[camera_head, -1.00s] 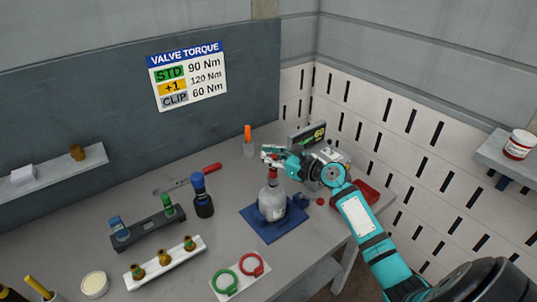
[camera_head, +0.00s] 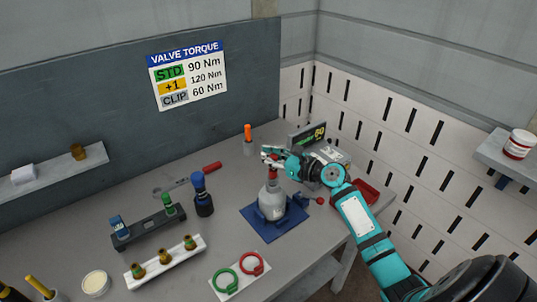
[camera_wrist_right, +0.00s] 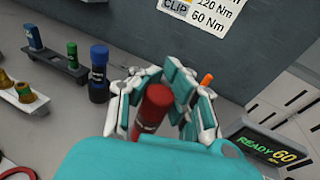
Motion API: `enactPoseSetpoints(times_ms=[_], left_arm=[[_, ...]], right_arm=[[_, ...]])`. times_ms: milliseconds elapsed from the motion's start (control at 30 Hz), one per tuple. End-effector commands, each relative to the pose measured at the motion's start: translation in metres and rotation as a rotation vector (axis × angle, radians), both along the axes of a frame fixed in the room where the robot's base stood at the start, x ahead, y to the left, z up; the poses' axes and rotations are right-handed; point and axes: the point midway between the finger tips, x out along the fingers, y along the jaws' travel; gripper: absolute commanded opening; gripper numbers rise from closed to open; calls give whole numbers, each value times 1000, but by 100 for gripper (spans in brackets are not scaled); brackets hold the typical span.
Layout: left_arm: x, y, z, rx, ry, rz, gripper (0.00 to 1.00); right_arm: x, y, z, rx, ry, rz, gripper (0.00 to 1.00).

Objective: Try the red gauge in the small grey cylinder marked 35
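A red gauge (camera_wrist_right: 153,108) stands between the fingers of my right gripper (camera_head: 268,158) in the right wrist view. The fingers are closed around its sides. In the head view a red part of it (camera_head: 272,174) shows just above the neck of the small grey cylinder (camera_head: 271,203). The cylinder stands upright on a blue mat (camera_head: 262,234). Its number cannot be read here. Whether the gauge is seated in the cylinder's mouth cannot be told, as the gripper hides the upper part. My left gripper is not in view.
A display reading 60 (camera_head: 312,136) and a red tray (camera_head: 367,190) stand behind and right of the cylinder. A blue bottle-like tool (camera_head: 202,198), a red-handled wrench (camera_head: 190,179) and a rack of brass fittings (camera_head: 140,277) lie left. Red and green rings (camera_head: 251,263) lie in front.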

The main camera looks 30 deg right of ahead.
Motion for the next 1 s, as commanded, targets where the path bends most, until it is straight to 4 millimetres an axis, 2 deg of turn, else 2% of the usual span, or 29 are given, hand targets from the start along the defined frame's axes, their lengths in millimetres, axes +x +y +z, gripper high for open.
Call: enactPoseSetpoints(times_ms=[133,1000], left_arm=[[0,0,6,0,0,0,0],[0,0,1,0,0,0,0]], right_arm=[[0,0,5,2,-2,0,0],[0,0,-3,2,-2,0,0]])
